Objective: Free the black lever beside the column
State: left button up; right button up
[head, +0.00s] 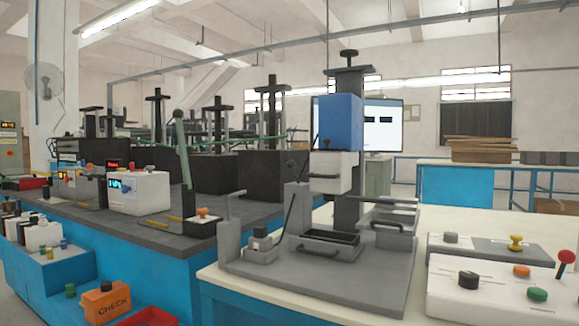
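A bench press stands on a grey base plate (325,283). Its dark grey column (348,205) rises behind a blue head (339,121) and a white block (332,172). A thin dark lever (290,212) leans to the left of the column, near a grey upright plate (298,205). Whether something blocks or holds the lever is too small to tell. Below the white block is a dark open tray (330,240) with a front handle. Neither of my grippers is in view.
A small grey box with a black knob (261,240) and a grey post (229,225) stand left of the lever. Grey handled trays (392,215) sit right of the column. Knobbed control boxes (500,288) fill the right front.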

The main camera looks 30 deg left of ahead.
aim_at(291, 164)
jog(key=i+j+z, duration=0.2)
jog(key=j, duration=0.45)
jog(key=j+z, duration=0.25)
jog(key=j, duration=0.45)
